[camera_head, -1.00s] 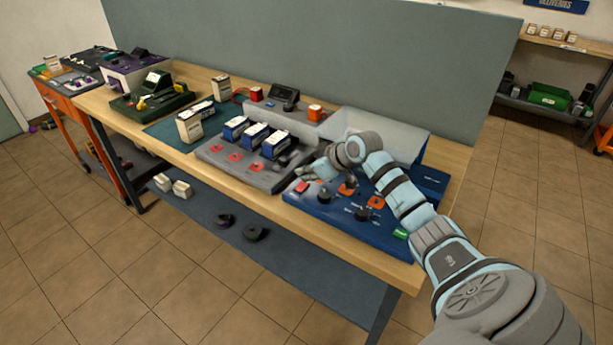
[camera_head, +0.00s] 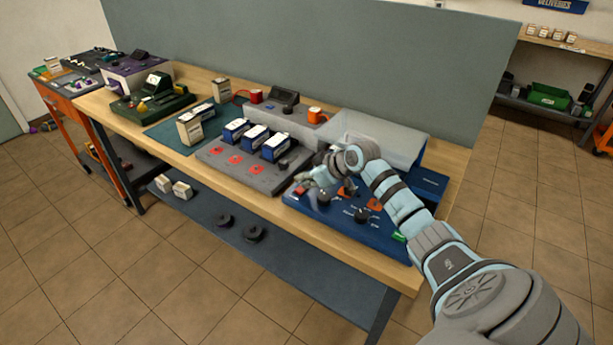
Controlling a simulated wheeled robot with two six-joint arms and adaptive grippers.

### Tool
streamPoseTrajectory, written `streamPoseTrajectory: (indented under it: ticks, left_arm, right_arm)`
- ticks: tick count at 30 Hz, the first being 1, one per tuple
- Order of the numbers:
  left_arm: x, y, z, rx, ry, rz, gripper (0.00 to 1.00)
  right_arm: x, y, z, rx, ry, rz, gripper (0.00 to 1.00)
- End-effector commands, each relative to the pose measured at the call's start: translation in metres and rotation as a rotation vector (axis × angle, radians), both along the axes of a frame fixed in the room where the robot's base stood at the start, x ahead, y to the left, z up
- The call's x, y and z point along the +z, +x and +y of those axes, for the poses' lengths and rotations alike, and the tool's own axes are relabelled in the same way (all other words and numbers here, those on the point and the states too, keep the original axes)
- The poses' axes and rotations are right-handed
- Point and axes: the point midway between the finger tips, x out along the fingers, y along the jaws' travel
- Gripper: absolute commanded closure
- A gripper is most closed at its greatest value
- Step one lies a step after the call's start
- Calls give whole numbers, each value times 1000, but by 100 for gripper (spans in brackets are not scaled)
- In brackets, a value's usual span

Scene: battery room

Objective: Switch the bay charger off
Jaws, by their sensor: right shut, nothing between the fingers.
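A blue control panel (camera_head: 330,228) lies at the right end of the bench, with black knobs (camera_head: 361,215), orange pads, a red switch (camera_head: 300,191) at its left and a green piece (camera_head: 399,236) at its right. A clear cover (camera_head: 400,142) stands raised behind it. To its left is a grey bay unit (camera_head: 262,180) with three blue-and-white batteries (camera_head: 275,146), red pads and a dark knob (camera_head: 283,164). I cannot tell which one is the bay charger. My right gripper (camera_head: 303,181) is shut and empty, just above the blue panel's left end by the red switch. My left gripper is out of view.
A grey console (camera_head: 287,100) with a red and an orange mug-like piece stands behind the bays. A green device (camera_head: 153,98) and cream boxes (camera_head: 190,127) are farther left. A lower shelf (camera_head: 260,265) holds dark round pieces. The front bench edge is clear.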

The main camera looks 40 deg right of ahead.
Motion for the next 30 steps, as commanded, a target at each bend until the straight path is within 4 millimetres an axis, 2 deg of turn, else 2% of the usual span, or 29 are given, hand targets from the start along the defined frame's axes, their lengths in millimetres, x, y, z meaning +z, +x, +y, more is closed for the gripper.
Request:
streamPoseTrajectory:
  ticks: [6,18,22,26,30]
  left_arm:
    - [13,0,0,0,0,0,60]
    - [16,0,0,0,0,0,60]
    - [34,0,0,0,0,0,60]
    - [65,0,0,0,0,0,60]
    - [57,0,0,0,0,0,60]
  right_arm:
    - [4,-3,8,1,1,2,100]
    - [6,-3,9,1,1,0,100]
    - [23,-2,7,0,0,0,100]
    - [55,-2,3,-1,0,0,100]
    - [69,-26,-9,0,-8,1,100]
